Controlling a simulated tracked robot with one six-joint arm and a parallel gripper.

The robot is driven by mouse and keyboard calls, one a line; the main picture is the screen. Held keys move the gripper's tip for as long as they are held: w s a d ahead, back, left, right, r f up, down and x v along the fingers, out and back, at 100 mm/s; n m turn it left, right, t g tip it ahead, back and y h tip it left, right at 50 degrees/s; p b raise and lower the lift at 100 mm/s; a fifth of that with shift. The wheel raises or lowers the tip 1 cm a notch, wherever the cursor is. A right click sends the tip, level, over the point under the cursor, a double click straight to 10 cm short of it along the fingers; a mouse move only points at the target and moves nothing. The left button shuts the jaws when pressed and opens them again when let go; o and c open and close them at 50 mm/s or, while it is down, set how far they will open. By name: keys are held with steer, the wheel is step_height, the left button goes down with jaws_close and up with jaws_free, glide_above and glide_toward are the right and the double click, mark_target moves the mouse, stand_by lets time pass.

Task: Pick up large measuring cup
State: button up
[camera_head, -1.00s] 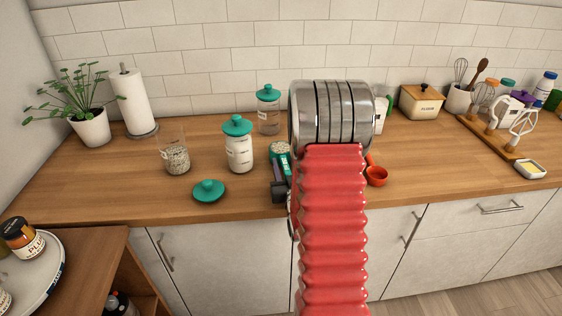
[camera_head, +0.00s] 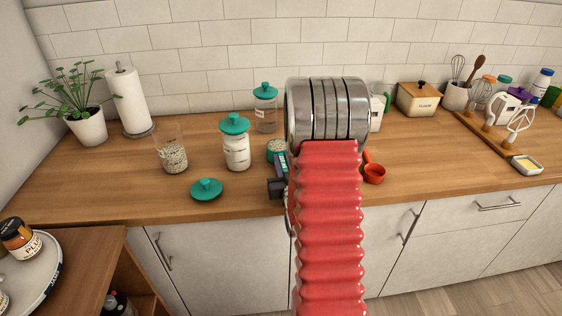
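An orange-red measuring cup (camera_head: 374,174) sits on the wooden counter just right of my arm, with its short handle pointing back to the left. I see no other measuring cup clearly, so I cannot compare sizes. My red and metal arm fills the middle of the view. A dark part of my gripper (camera_head: 277,188) shows at the arm's left side, over the counter's front. The rest of the gripper is hidden behind the arm, so its fingers and anything between them cannot be made out.
A teal-lidded jar (camera_head: 237,145), a loose teal lid (camera_head: 206,189), an open glass jar (camera_head: 172,155) and a small bowl of grains (camera_head: 276,150) stand left of my arm. A flour box (camera_head: 418,98) and a butter dish (camera_head: 527,165) are at right.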

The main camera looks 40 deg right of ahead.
jaws_close()
steer(key=shift+r, duration=0.35)
stand_by(0.3)
steer(key=shift+r, duration=4.5)
steer(key=shift+r, duration=0.2)
steer(key=shift+s, duration=0.15)
